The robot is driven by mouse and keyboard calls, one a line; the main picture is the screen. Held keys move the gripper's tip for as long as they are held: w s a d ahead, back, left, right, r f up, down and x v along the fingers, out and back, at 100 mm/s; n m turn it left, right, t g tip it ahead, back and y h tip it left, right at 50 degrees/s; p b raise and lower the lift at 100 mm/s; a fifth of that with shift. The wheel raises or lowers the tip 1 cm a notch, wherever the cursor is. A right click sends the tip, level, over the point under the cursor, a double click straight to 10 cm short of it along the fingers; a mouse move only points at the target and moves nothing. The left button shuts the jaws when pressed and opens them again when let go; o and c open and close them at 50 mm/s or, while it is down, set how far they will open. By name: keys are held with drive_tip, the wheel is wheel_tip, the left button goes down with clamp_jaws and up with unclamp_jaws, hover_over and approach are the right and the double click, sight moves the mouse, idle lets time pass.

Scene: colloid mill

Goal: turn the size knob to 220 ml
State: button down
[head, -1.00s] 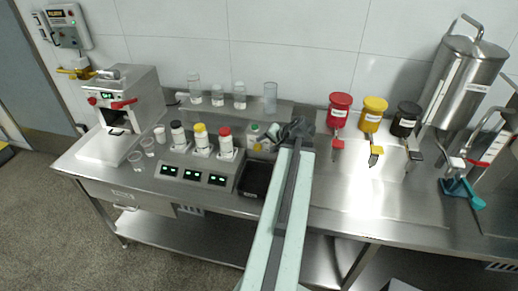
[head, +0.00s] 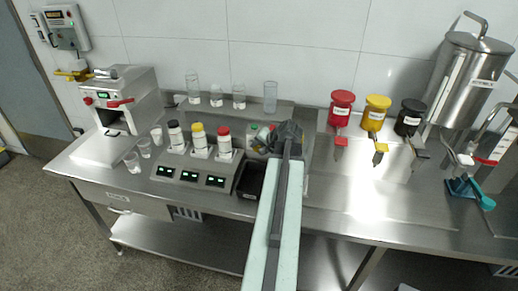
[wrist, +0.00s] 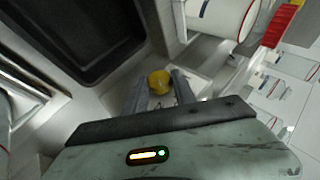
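A small round yellow knob (wrist: 159,82) shows in the wrist view, on a pale surface beside a black tray. I cannot read any marks around it, so its setting is not visible. My gripper (wrist: 160,77) is open, with one finger on each side of the yellow knob; a gap seems to show beside it, and I cannot tell whether the fingers touch it. In the head view my gripper (head: 274,142) is over the counter at the small unit behind the black tray, and it hides most of that unit.
The black tray (head: 248,194) lies just in front of my gripper. Left of it is a console (head: 191,178) with green displays and bottles with black, yellow and red caps (head: 223,131). Clear beakers stand on the shelf behind. Red, yellow and black dispensers (head: 376,112) stand to the right.

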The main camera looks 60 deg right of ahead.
drive_tip(key=shift+w+a+r+n+g+p, duration=0.15)
drive_tip(key=shift+r+n+g+p, duration=0.15)
drive_tip(key=shift+g+p, duration=0.85)
drive_tip(key=shift+w+f+n+g+h+p, duration=0.1)
drive_tip(key=shift+n+g+h+p, duration=0.15)
drive_tip(key=shift+g+p, duration=0.4)
drive_tip(key=shift+w+f+n+g+h+p, duration=0.15)
drive_tip(key=shift+g+h+p, duration=0.15)
drive_tip(key=shift+g, duration=0.5)
drive_tip(key=c, duration=1)
unclamp_jaws()
drive_tip(key=shift+r, duration=0.1)
drive_tip(key=shift+c, duration=0.2)
drive_tip(key=p+v, duration=0.7)
drive_tip(key=shift+a+r, duration=0.2)
drive_tip(key=shift+r, duration=0.15)
